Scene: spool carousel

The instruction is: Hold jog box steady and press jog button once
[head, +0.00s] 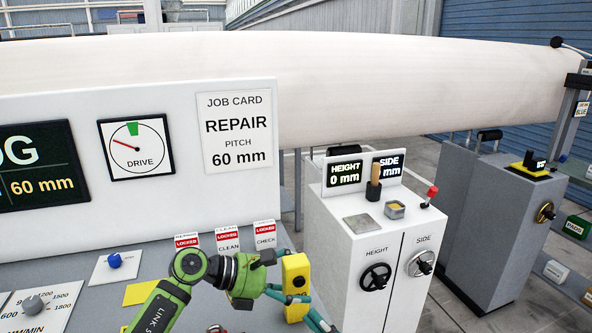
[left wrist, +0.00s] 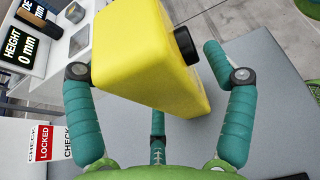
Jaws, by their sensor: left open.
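The yellow jog box (head: 295,266) stands upright at the front edge of the grey console in the head view. It fills the upper middle of the left wrist view (left wrist: 150,45), with a black round button (left wrist: 186,42) on its side. My left gripper (head: 290,298) is open, its teal fingers around the box. In the left wrist view the gripper (left wrist: 160,42) has one finger left of the box and one to the right, with a visible gap on the right. Whether the left finger touches is unclear. I cannot make out my right gripper.
Behind the box stands a white cabinet with HEIGHT (head: 345,173) and SIDE displays, both 0 mm, and handwheels (head: 375,277). Locked tags (head: 228,238), a blue knob (head: 114,260) and a speed dial (head: 33,305) are on the console. A large white roll (head: 400,85) spans the back.

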